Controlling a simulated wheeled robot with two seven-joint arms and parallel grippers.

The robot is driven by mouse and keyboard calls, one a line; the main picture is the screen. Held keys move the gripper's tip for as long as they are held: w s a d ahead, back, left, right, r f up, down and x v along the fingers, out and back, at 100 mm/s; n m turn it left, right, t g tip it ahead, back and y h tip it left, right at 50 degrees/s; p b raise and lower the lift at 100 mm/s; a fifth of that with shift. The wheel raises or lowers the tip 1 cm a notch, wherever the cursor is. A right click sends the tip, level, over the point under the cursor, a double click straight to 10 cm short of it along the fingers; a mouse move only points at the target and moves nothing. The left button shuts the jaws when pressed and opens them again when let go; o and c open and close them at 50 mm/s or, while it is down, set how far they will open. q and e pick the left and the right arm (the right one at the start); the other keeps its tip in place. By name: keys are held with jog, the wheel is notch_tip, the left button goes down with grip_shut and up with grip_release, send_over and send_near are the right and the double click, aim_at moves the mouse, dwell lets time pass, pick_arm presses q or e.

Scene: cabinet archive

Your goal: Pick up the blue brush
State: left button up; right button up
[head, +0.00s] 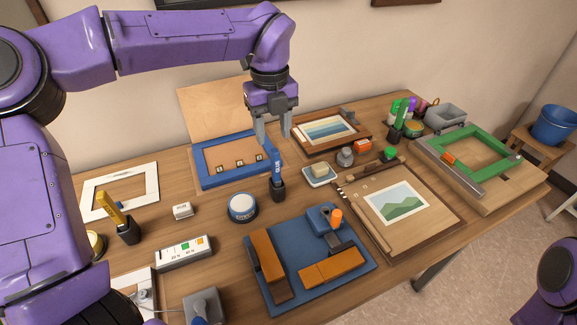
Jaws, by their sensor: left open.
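A blue brush (276,168) with white lettering, seemingly "GLUE", stands upright in a small black holder (278,189) near the middle of the table. Its lower end is hidden in the holder. My right gripper is outside the view; only part of my right arm shows at the lower right.
A blue frame (207,184) lies behind the brush. A white-lidded round jar (242,207) stands to its left and a small dish (319,181) with a tan block to its right. A blue board (352,281) with orange blocks lies in front.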

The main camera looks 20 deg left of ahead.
aim_at(276, 165)
pick_arm(q)
jog(key=shift+f, duration=0.7)
jog(key=f+p, duration=0.1)
jog(key=f, duration=0.2)
jog(key=f+p, duration=0.1)
jog(key=f, duration=0.5)
jog(key=shift+w+p, duration=0.3)
jog(key=shift+p, duration=0.1)
jog(key=shift+f, duration=0.4)
grip_shut()
